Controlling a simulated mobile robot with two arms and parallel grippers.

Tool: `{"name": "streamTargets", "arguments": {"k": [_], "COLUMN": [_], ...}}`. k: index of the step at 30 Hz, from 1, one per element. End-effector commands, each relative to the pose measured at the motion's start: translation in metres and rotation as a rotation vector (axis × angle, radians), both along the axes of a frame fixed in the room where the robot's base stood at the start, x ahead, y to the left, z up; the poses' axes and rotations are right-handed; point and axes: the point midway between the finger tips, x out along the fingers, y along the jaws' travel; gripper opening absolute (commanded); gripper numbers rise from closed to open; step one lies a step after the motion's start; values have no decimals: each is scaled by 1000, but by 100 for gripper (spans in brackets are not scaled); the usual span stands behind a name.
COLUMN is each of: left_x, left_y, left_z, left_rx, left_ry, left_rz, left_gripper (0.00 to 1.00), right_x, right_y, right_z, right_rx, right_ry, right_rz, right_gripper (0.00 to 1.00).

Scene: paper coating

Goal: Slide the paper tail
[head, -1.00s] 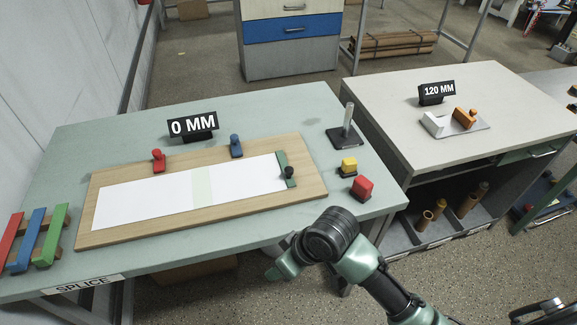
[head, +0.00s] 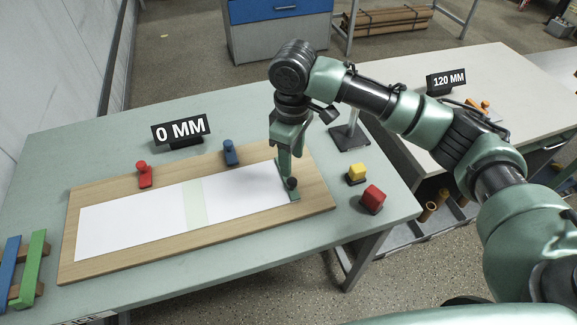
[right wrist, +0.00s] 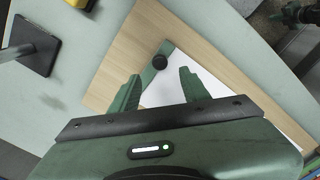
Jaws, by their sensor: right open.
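The white paper (head: 130,220) lies flat on a wooden board (head: 85,262), with a pale green band (head: 194,200) across its middle. A green bar (head: 295,195) with a black knob (head: 291,183) lies across the paper's right end. My right gripper (head: 287,178) points down just above this bar. In the right wrist view its two fingers (right wrist: 160,88) are apart, with the bar and the black knob (right wrist: 158,62) showing between and just beyond them; I cannot tell whether they touch. My left gripper is not in view.
A red clamp (head: 144,178) and a blue clamp (head: 231,153) sit on the board's far edge. Yellow (head: 356,173) and red (head: 373,198) blocks and a post on a dark base (head: 349,137) stand to the right. A "0 MM" sign (head: 181,131) stands behind the board.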

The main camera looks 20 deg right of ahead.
Motion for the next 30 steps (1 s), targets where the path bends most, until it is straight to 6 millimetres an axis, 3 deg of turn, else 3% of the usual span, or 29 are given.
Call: {"name": "streamTargets", "arguments": {"k": [4, 9, 15, 27, 28, 30], "left_x": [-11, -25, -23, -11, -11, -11], "left_y": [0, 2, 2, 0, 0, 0], "left_z": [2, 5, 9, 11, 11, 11], "left_rx": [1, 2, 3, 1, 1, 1], "left_ry": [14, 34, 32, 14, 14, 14], "left_rz": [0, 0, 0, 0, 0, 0], "left_gripper": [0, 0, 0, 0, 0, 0], "right_x": [1, 0, 0, 1, 1, 1], "right_y": [-2, -2, -2, -2, -2, -2], "right_z": [-8, -35, -64, -76, -76, -75], "right_rx": [-5, -4, -4, -4, -4, -4], "right_ry": [5, 6, 4, -1, -1, -1], "right_rz": [-5, -6, -4, -2, -2, -2], "right_gripper": [46, 46, 46, 46, 43, 24]}}
